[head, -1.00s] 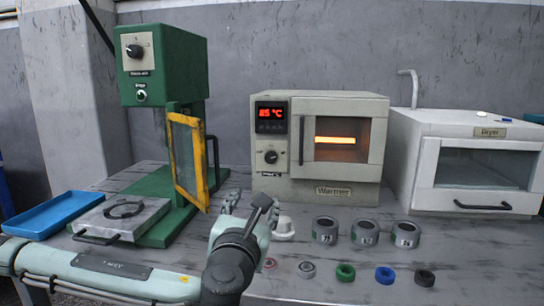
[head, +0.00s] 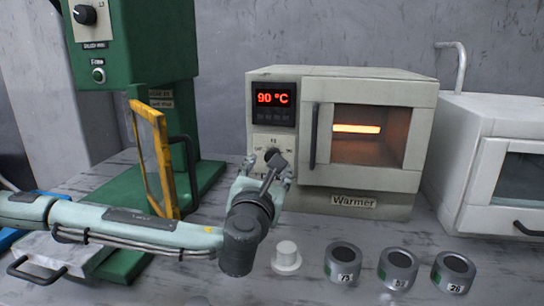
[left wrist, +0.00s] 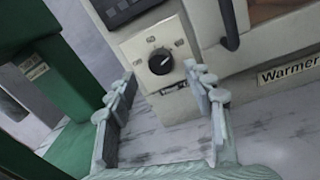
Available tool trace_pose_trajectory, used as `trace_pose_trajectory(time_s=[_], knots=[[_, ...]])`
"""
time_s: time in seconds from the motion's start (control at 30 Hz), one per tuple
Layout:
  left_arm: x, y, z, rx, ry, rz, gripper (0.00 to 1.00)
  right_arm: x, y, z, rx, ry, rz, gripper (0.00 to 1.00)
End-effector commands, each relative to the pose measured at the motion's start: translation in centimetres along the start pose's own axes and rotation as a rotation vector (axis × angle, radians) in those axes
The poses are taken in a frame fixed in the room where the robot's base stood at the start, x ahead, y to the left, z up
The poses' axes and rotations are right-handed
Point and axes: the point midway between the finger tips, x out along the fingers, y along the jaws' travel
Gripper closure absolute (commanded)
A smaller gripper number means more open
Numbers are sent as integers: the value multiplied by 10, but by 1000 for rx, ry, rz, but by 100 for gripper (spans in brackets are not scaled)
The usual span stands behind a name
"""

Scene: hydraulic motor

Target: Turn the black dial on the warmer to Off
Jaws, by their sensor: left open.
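The warmer (head: 310,197) is a beige box oven with a lit window and a red display reading 90 °C. Its black dial (left wrist: 160,62) sits on a pale panel below the display. In the head view the dial (head: 272,155) is partly hidden by my left gripper (head: 264,178). In the left wrist view my left gripper (left wrist: 160,82) is open and empty. Its fingers are spread to either side below the dial, apart from it. The dial's labels are too small to read surely. My right gripper is not in view.
The warmer's door handle (head: 313,136) stands just right of the dial. A green machine (head: 140,60) with a yellow-framed guard (head: 152,150) is at left. A white cap (head: 286,257) and several grey cups are in front, a dryer (head: 500,130) at right.

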Motion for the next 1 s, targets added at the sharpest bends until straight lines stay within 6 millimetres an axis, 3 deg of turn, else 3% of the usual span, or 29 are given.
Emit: trace_pose_trajectory(time_s=[0.1,0.3,0.63,1.0], knots=[[21,1,2,2,-1,3,48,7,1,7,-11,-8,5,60],[42,0,0,1,0,2,48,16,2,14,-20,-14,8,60],[47,0,0,0,0,0,48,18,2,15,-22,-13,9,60],[47,0,0,0,0,1,93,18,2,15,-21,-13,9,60]])
